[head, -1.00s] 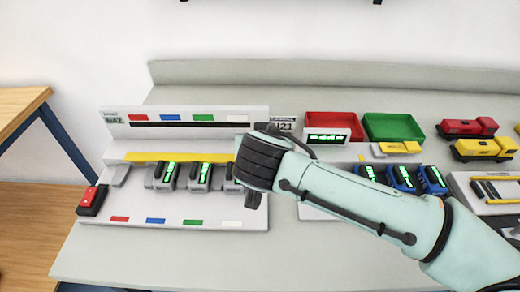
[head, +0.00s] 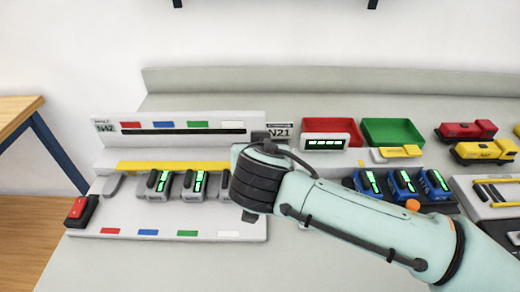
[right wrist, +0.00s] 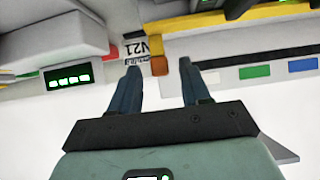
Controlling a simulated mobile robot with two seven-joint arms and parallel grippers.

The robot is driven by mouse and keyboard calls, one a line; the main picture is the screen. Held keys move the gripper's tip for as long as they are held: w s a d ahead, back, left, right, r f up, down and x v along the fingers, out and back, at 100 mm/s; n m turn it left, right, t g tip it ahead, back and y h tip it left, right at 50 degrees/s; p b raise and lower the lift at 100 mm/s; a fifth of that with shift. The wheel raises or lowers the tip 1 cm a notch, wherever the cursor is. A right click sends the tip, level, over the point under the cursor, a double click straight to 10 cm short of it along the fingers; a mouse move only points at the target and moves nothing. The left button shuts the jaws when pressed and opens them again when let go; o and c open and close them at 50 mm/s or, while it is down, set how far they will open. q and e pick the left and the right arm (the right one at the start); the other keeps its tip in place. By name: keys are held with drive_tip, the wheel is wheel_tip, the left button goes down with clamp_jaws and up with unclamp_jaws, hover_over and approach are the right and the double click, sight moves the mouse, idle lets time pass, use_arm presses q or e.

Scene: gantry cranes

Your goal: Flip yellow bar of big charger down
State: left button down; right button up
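The big charger (head: 120,217) is a light grey unit at the left of the bench in the head view. Its yellow bar (head: 170,167) runs lengthwise behind the row of grey devices (head: 196,185). The bar's right end is hidden behind my right wrist. In the right wrist view the yellow bar (right wrist: 225,20) crosses the top, with an orange-brown end piece (right wrist: 158,66). My right gripper (right wrist: 158,75) is open and empty, its fingertips apart on either side of that end piece in the picture. I cannot tell whether they touch it. My left gripper is not in view.
A red box (head: 77,209) sits at the charger's left end. Right of it are a red bin (head: 325,124), a green bin (head: 393,131), blue devices (head: 403,184) and toy vehicles (head: 484,150). The bench front (head: 140,265) is clear.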

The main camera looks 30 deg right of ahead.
drive_tip(key=shift+a, duration=0.1)
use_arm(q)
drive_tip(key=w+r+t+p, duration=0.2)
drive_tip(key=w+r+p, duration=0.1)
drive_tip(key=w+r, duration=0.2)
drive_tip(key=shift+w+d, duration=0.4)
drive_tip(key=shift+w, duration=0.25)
use_arm(e)
drive_tip(key=v, duration=1.3)
drive_tip(key=shift+s, duration=0.1)
